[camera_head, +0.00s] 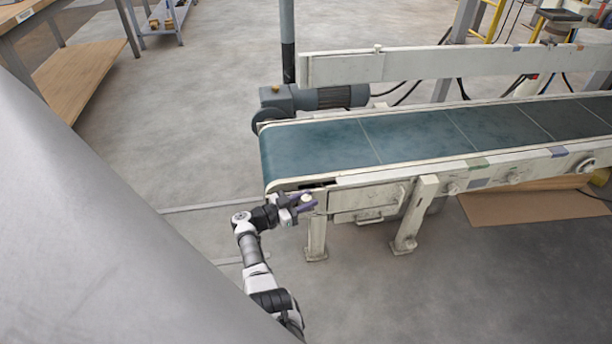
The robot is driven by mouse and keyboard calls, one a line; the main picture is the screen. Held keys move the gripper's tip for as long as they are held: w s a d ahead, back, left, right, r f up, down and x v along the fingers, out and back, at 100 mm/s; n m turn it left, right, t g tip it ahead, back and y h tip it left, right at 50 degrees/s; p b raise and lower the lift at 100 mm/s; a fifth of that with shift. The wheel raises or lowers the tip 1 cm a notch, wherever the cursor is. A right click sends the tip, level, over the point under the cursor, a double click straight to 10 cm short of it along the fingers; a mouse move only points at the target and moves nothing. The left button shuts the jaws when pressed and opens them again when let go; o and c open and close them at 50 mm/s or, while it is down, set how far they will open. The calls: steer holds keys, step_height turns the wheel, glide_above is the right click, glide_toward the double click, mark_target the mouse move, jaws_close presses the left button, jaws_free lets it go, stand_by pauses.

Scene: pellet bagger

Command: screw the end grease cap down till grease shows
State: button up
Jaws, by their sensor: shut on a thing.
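My gripper (307,202) reaches the near left end of the conveyor, just below the belt's end.
The conveyor (430,135) has a green belt and a cream frame on legs (405,243). A grey motor (335,97) sits behind its left end. A wooden-shelved bench (80,75) stands upper left. Brown cardboard (530,206) lies under the conveyor. The floor in front is clear.

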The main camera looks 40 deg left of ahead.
steer(key=shift+w+r+h, duration=0.1)
steer(key=shift+h, duration=0.2)
steer(key=o, duration=1)
steer(key=shift+d, duration=0.1)
steer(key=b+v, duration=0.1)
steer(key=v, duration=1.3)
steer(key=shift+r, duration=0.1)
steer(key=shift+w, duration=0.1)
steer(key=shift+c, duration=0.2)
